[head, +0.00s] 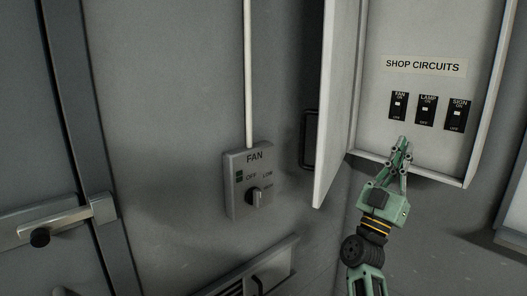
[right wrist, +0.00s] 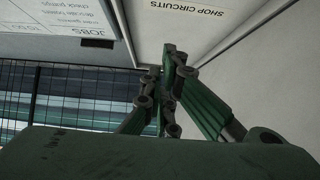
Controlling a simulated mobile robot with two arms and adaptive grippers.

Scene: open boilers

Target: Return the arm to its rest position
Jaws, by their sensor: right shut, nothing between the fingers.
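My right gripper (head: 402,146) is green and dark, raised from the lower right in the head view. Its fingers are shut with nothing between them. The fingertips are just in front of the lower edge of the open breaker panel (head: 385,115), below the fan breaker (head: 399,105) and the lamp breaker (head: 426,110). The right wrist view shows the shut fingers (right wrist: 172,62) and part of the SHOP CIRCUITS label (right wrist: 190,12). My left gripper is in neither view.
The panel door (head: 337,110) stands open at the left of the panel. A FAN control box (head: 236,190) with a knob is on the wall, left of my right arm. A door with a handle (head: 85,212) is at far left. A notice (right wrist: 70,18) shows in the wrist view.

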